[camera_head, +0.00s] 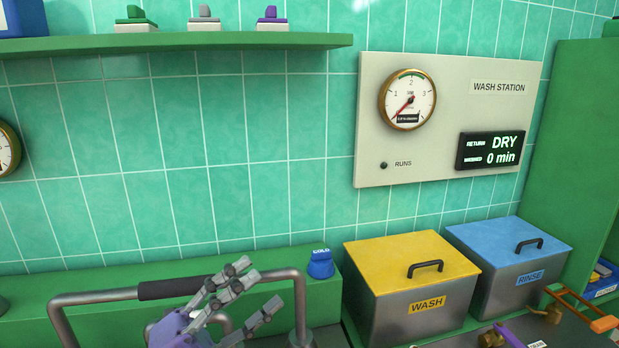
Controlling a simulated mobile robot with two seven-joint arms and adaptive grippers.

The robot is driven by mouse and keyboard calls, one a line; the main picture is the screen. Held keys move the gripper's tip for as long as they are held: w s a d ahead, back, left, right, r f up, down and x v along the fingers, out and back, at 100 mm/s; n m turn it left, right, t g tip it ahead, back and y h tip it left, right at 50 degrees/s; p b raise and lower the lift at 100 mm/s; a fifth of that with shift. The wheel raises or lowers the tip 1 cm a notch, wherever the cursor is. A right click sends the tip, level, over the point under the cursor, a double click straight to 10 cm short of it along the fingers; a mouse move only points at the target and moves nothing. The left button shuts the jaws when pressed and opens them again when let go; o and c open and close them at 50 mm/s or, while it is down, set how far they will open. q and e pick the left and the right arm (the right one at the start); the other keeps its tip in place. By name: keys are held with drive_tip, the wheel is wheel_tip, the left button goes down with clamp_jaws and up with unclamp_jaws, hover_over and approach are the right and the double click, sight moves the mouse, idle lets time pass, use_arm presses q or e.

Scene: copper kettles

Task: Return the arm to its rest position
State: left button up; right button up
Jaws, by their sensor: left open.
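My left gripper (262,292) shows at the bottom of the head view, left of centre. Its grey fingers are spread apart with nothing between them, and they point up and to the right. Its purple body (176,330) is partly cut off by the lower edge. A metal rail with a dark grip (175,287) shows around and behind it; I cannot tell whether they touch. My right gripper is not in view.
A blue COLD knob (320,264) stands right of the gripper. A yellow-lidded WASH bin (408,262) and a blue-lidded RINSE bin (505,248) are farther right, both closed. The wash station panel (450,110) reads DRY, 0 min. A green shelf (180,42) crosses the tiled wall.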

use_arm(q)
drive_tip(key=s+a+f+n+t+y, duration=0.15)
drive_tip(key=a+f+n+y, duration=0.25)
drive_tip(key=f+n+y, duration=0.45)
drive_tip(key=s+a+f+n+t+y, duration=0.1)
drive_tip(key=s+a+f+n+y, duration=0.3)
drive_tip(key=f, duration=0.8)
drive_tip(key=w+a+f+n+t+y, duration=0.1)
drive_tip(key=a+f+n+t+y, duration=0.2)
drive_tip(key=f+n, duration=0.6)
drive_tip(key=s+f+n+g+y, duration=0.4)
drive_tip(key=s+f+g, duration=0.5)
drive_tip(key=s+f, duration=1)
drive_tip(key=shift+s+n, duration=0.45)
drive_tip(key=shift+n, duration=0.2)
